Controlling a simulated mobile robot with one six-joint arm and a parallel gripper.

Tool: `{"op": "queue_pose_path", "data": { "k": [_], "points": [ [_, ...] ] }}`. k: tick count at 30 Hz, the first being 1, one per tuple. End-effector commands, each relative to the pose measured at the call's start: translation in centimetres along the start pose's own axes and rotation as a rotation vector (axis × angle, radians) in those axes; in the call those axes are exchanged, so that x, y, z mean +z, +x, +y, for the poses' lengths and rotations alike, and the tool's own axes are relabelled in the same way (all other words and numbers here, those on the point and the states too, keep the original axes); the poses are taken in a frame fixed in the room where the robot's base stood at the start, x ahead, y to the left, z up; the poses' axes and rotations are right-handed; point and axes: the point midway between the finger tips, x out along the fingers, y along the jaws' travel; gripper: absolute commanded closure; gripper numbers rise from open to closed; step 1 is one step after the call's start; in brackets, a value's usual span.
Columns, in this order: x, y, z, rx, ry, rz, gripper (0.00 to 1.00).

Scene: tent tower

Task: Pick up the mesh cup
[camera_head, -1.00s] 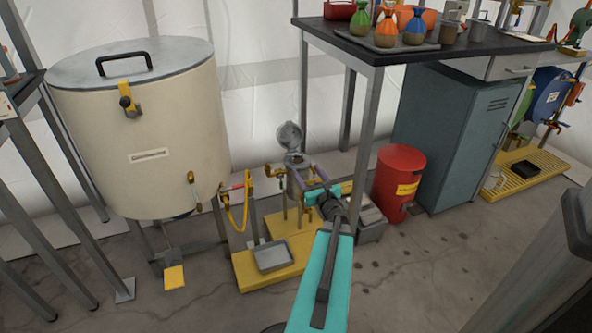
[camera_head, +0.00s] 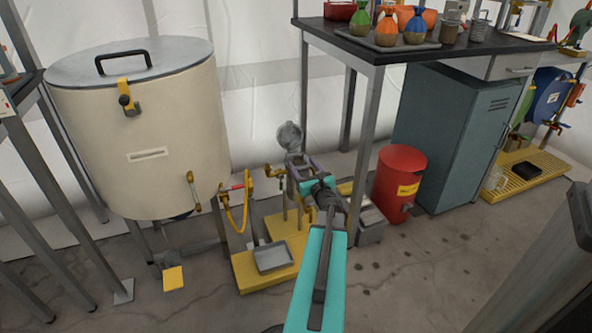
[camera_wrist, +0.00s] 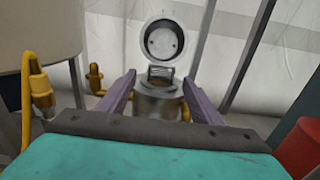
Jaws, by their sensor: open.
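My gripper (camera_wrist: 159,77) is open, its two purple fingers spread apart. In the wrist view, a grey metal pot (camera_wrist: 157,104) with its round lid (camera_wrist: 165,40) swung up stands straight ahead between the fingers. A small grey bail-like handle (camera_wrist: 160,71) stands up at the pot's mouth. It may belong to the mesh cup, but the body below it is hidden. In the head view, my gripper (camera_head: 302,167) is just in front of the raised lid (camera_head: 290,136) and hides most of the pot. I cannot tell whether the fingers touch anything.
The pot's yellow base (camera_head: 262,285) carries a grey tray (camera_head: 273,257). A large cream tank (camera_head: 140,140) stands left, a red bin (camera_head: 400,175) right. A dark table (camera_head: 400,48) with bags and cups, including a grey ribbed cup (camera_head: 480,31), is behind.

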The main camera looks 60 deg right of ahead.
Motion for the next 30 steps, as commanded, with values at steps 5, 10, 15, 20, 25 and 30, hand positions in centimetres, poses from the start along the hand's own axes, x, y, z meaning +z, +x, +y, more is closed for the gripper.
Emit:
{"op": "queue_pose_path", "data": {
  "k": [5, 10, 15, 20, 25, 30],
  "points": [
    [0.0, 2.2, -0.1, 0.001, -0.001, -0.002, 0.41],
    [0.1, 3.7, -0.2, 0.000, 0.000, -0.001, 0.41],
    [0.2, 4.2, -0.1, 0.000, 0.000, 0.000, 0.41],
    [0.3, 4.2, -0.1, 0.000, 0.000, 0.000, 0.41],
    [0.3, 4.2, -0.1, 0.000, 0.000, 0.000, 0.41],
    [0.3, 4.2, -0.1, 0.000, 0.000, 0.000, 0.41]
  ]
}}
